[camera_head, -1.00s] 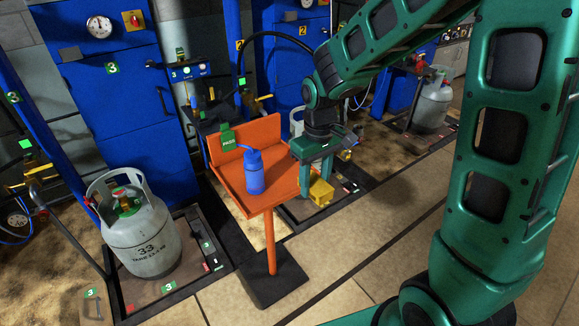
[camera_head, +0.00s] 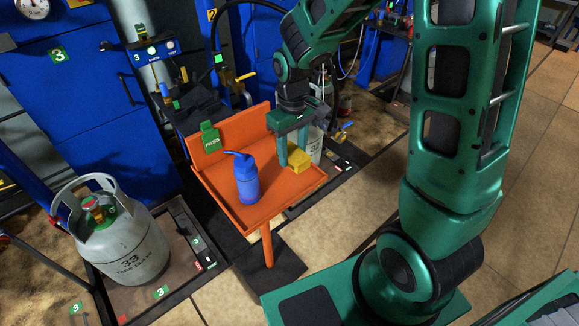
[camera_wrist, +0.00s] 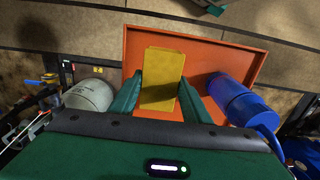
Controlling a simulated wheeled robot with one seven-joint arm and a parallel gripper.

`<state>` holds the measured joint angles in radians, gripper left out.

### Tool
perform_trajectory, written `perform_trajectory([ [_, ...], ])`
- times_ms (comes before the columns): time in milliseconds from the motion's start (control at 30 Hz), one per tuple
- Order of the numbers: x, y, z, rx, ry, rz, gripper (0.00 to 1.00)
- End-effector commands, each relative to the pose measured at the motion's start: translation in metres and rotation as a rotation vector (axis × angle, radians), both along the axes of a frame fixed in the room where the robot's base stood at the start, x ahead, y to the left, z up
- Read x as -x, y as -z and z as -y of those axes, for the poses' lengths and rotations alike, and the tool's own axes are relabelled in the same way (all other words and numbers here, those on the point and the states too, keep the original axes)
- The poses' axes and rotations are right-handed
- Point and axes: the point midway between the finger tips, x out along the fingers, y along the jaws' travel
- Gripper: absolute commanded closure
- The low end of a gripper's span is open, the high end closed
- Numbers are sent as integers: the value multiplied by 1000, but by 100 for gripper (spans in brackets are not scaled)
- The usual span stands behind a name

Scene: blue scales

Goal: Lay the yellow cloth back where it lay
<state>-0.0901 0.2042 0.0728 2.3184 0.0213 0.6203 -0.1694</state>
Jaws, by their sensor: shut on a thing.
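The yellow cloth (camera_head: 299,161) is a small folded block at the right part of the orange tray stand (camera_head: 225,196). In the wrist view the cloth (camera_wrist: 162,75) stands between my two green fingers, over the orange tray floor (camera_wrist: 200,55). My gripper (camera_head: 292,162) is shut on the cloth, with its fingers pointing down. I cannot tell whether the cloth touches the tray or is just above it. A blue bottle (camera_head: 247,183) with a bent spout stands upright on the tray, left of the cloth; it also shows in the wrist view (camera_wrist: 238,100).
A green PASS tag (camera_head: 210,138) is at the tray's back wall. A grey gas cylinder (camera_head: 118,240) stands on a scale to the left. Another cylinder (camera_head: 316,145) is behind my gripper. The tray's front middle is bare.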

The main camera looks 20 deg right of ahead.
Motion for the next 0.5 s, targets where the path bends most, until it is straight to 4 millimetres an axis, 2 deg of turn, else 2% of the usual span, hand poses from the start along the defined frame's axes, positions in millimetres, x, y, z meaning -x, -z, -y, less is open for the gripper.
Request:
perform_trajectory([
  [100,0,18,0,1,0,-2,91],
  [333,0,33,0,0,0,-1,91],
  [500,1,55,0,0,0,-4,91],
])
